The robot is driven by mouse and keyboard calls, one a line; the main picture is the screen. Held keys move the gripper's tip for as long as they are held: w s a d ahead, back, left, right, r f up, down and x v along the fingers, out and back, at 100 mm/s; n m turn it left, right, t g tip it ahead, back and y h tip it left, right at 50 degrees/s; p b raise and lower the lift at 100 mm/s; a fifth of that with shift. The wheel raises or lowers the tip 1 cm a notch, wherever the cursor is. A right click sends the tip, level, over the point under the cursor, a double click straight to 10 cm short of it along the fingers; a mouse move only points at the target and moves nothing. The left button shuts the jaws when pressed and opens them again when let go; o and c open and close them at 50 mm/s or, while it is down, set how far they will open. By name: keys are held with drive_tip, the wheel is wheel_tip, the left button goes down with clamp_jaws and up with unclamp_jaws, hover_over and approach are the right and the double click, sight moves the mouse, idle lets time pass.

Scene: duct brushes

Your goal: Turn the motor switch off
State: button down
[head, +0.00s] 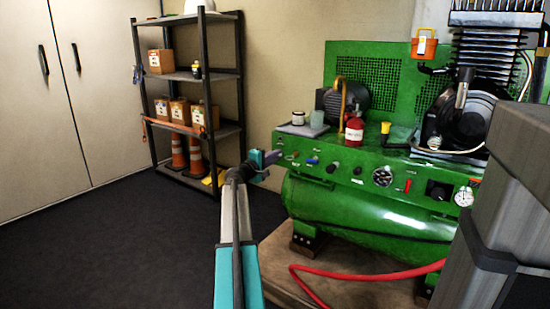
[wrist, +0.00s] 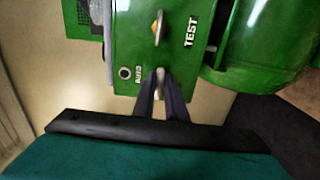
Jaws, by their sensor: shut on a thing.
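The green control panel (head: 345,165) fronts the compressor on the right in the head view. My gripper (head: 274,156) is at the panel's left end. In the wrist view my gripper (wrist: 161,92) is shut on a small pale lever (wrist: 160,74) at the panel's edge; the fingers hide its lower part. A second lever (wrist: 158,28), pale and yellow, stands by a label reading TEST. I cannot tell which control is the motor switch, as no label reading motor is legible.
A red bottle (head: 354,130), a small jar (head: 298,118) and a yellow-capped bottle (head: 385,128) stand on the compressor. A red hose (head: 370,275) runs below the tank. A dark shelf (head: 187,76) stands at the back. The floor at left is clear.

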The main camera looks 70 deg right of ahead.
drive_tip(key=c, duration=1.8)
unclamp_jaws()
drive_tip(key=shift+s+f, duration=0.15)
drive_tip(key=shift+p+v, duration=2.1)
drive_tip(key=shift+v, duration=4.85)
